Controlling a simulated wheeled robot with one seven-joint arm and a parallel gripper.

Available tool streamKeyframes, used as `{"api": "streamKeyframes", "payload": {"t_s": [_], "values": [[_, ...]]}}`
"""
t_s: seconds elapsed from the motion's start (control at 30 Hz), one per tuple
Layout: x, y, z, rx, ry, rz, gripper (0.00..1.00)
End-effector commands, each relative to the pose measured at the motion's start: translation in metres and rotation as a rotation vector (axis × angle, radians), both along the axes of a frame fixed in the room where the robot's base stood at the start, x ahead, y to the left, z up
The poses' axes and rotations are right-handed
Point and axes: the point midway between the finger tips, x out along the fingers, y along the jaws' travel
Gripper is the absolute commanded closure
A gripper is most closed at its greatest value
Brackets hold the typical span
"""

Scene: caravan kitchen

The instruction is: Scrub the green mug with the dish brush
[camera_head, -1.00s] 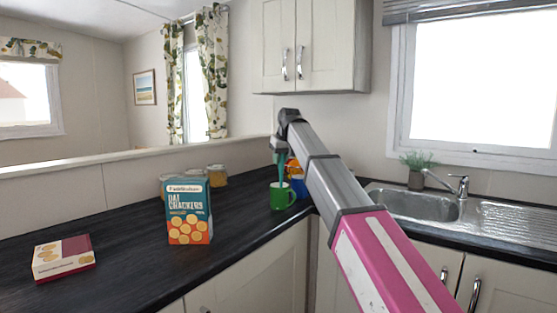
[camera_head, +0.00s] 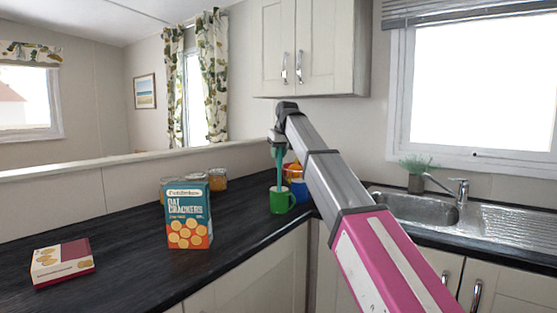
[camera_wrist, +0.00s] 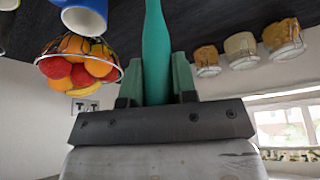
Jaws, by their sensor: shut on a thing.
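The green mug (camera_head: 282,201) stands upright on the dark counter near its front edge, by the inner corner. My gripper (camera_head: 277,141) is above the mug, pointing down, shut on the teal dish brush (camera_head: 279,166). The brush hangs nearly upright, its lower end at or inside the mug's mouth; I cannot tell whether it touches the mug. In the wrist view the teal handle (camera_wrist: 156,50) stands between the two fingers of my gripper (camera_wrist: 157,85). The brush head is hidden, and the mug is not clearly seen there.
A blue mug (camera_head: 299,190) stands just right of the green mug, with a wire fruit bowl (camera_wrist: 78,62) close by. An oat crackers box (camera_head: 188,215), several jars (camera_head: 217,179) and a flat box (camera_head: 62,262) stand to the left. The sink (camera_head: 415,207) is at the right.

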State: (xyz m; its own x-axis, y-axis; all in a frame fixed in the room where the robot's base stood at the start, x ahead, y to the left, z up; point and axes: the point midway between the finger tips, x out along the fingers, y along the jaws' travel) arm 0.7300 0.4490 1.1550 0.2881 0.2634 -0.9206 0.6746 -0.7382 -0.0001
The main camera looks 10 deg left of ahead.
Motion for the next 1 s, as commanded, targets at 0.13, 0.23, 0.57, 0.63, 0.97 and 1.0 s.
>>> {"api": "streamKeyframes", "payload": {"t_s": [0.13,0.23,0.57,0.63,0.97,1.0], "values": [[0.001,0.000,0.014,0.001,-0.001,0.000,1.00],[0.001,0.000,0.022,0.000,0.000,0.000,1.00],[0.001,0.001,0.050,0.000,0.000,0.000,1.00],[0.001,0.001,0.056,0.000,0.000,0.000,1.00],[0.001,0.001,0.085,0.000,0.000,0.000,1.00],[0.001,0.001,0.088,0.000,0.000,0.000,1.00]]}}
